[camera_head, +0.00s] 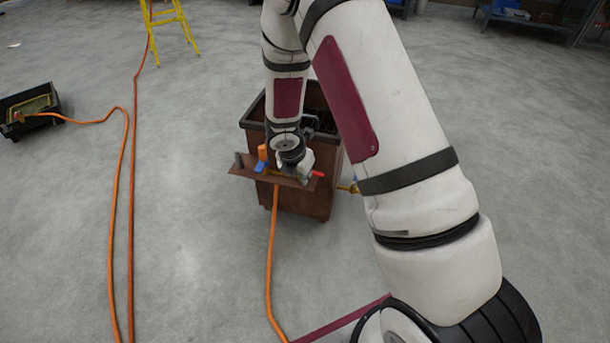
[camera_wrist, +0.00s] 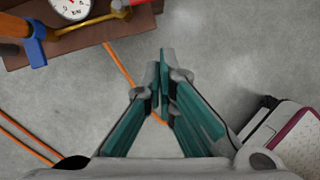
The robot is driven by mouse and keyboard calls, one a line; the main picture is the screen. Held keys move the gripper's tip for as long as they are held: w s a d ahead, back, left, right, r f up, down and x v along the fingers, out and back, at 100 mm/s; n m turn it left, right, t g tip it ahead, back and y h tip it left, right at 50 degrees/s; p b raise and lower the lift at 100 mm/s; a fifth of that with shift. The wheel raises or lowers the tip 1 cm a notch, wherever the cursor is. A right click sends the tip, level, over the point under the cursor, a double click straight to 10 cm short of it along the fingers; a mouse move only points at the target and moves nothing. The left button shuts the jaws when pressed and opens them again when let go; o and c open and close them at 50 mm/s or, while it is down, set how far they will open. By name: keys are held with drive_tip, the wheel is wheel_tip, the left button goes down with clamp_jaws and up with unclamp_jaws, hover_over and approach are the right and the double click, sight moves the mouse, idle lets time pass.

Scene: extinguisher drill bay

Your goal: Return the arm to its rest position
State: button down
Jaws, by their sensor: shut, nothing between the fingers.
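My arm reaches forward and down in the head view, its end just over the brown shelf (camera_head: 240,172) on the near side of a brown bin-like cart (camera_head: 300,200). My gripper (camera_wrist: 163,78) is shut and empty in the wrist view, with its fingertips together above bare grey floor. The shelf's edge (camera_wrist: 75,50) is beyond the fingers at the upper left, apart from them in that picture. In the head view the fingers are mostly hidden by my wrist and the clutter on the shelf.
Orange hoses (camera_head: 118,200) cross the floor.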

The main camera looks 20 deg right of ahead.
drive_tip(key=shift+s+r, duration=0.1)
drive_tip(key=shift+r, duration=0.15)
drive_tip(key=shift+r, duration=0.1)
